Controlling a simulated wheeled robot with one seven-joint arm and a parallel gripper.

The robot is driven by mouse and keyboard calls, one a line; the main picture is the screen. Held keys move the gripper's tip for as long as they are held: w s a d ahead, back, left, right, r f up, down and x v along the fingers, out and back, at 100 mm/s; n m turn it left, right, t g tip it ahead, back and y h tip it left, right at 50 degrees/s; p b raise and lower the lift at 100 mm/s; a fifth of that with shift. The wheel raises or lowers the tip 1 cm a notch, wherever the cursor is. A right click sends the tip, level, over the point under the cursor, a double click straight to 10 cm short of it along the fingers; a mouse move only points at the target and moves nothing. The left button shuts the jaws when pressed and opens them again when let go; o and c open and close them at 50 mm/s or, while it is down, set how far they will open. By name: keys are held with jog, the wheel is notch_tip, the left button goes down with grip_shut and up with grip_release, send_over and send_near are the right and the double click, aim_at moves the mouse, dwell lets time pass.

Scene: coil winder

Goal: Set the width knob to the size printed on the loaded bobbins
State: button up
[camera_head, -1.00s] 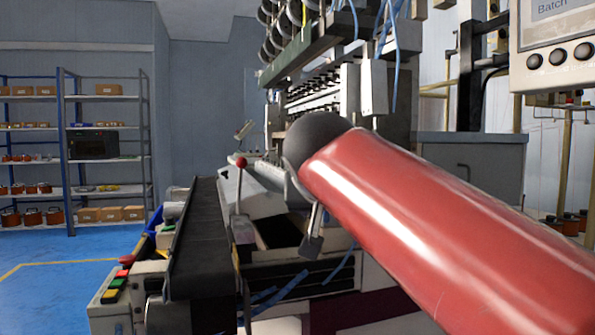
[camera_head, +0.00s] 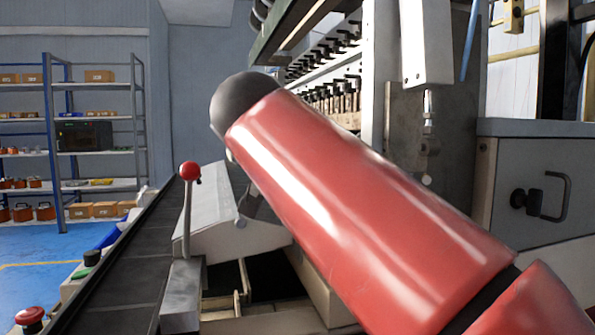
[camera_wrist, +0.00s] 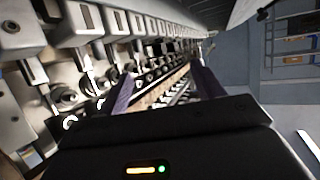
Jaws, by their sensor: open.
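My gripper (camera_wrist: 165,84) is open and empty in the wrist view, its two dark fingers apart in front of the winder's long row of stations. In the head view, my red arm hides most of the gripper. The coil winder (camera_head: 372,90) stands behind my arm, with a row of small spindles (camera_head: 345,98) at its back. The row of stations (camera_wrist: 128,24) also fills the left of the wrist view, with round metal parts below. No bobbin can be made out clearly and no printed size is readable. I cannot identify the width knob in either current view.
A dark conveyor belt (camera_head: 125,280) runs along the left, beside a red-balled lever (camera_head: 188,210). A red button (camera_head: 30,315) stands at bottom left. A grey cabinet (camera_head: 535,165) with a black handle is at right. Shelves (camera_head: 95,150) and open blue floor lie far left.

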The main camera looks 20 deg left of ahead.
jog(key=x, duration=0.2)
jog(key=p+x, duration=0.1)
jog(key=x, duration=0.1)
jog(key=r+p+x, duration=0.1)
jog(key=x, duration=0.2)
jog(key=shift+w+a+f, duration=0.1)
jog(key=shift+w, duration=0.15)
jog(key=shift+w+f, duration=0.25)
jog(key=shift+w, duration=0.25)
jog(key=c, duration=1.1)
jog(key=shift+r, duration=0.1)
